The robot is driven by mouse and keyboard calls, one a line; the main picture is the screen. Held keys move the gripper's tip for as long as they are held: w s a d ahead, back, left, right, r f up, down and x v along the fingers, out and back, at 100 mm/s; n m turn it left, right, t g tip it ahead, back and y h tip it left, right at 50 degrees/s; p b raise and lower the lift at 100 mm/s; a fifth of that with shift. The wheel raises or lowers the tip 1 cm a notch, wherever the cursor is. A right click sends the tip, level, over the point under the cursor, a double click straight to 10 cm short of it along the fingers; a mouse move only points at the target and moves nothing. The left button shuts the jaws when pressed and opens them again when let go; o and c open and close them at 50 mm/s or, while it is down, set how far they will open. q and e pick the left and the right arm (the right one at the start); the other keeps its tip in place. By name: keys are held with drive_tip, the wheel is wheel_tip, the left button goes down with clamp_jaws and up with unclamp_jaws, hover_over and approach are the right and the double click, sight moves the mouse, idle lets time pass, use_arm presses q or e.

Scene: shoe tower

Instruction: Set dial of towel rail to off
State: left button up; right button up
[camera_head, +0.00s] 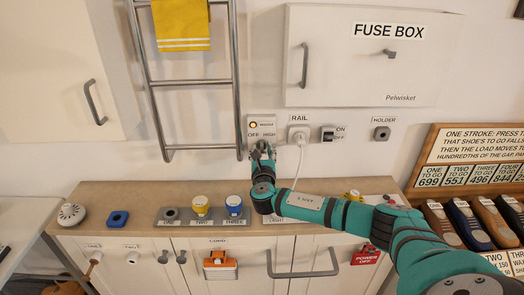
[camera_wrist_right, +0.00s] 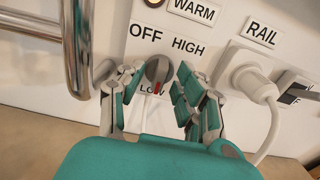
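The towel rail (camera_head: 237,82) is a metal ladder on the wall with a yellow towel on it. Its control panel (camera_head: 262,126), marked OFF and HIGH, is just right of it. In the right wrist view the round grey dial (camera_wrist_right: 158,70) has a red mark pointing down at LOW; OFF is at its upper left and HIGH at its upper right. My right gripper (camera_wrist_right: 159,80) is open, with its fingers on either side of the dial; contact is unclear. In the head view this gripper (camera_head: 262,150) covers the dial. My left gripper is out of view.
A white plug (camera_head: 298,134) under the RAIL label has a cord hanging close to my right arm. An ON switch (camera_head: 330,133) is farther right. The rail's post (camera_wrist_right: 78,50) stands close left of the fingers. A wooden counter (camera_head: 140,200) lies below.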

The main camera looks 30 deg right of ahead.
drive_tip(key=shift+c, duration=0.2)
clamp_jaws()
idle(0.3)
drive_tip(key=shift+f+m+b, duration=0.2)
drive_tip(key=shift+m+b, duration=0.65)
drive_tip(key=shift+m, duration=0.35)
drive_tip(key=shift+d+f+m+b, duration=0.15)
drive_tip(key=shift+m+b, duration=3)
drive_tip(key=shift+m, duration=2.95)
drive_tip(key=shift+a+f+m+b, duration=0.1)
drive_tip(key=shift+m+b, duration=3.05)
drive_tip(key=shift+m, duration=2.95)
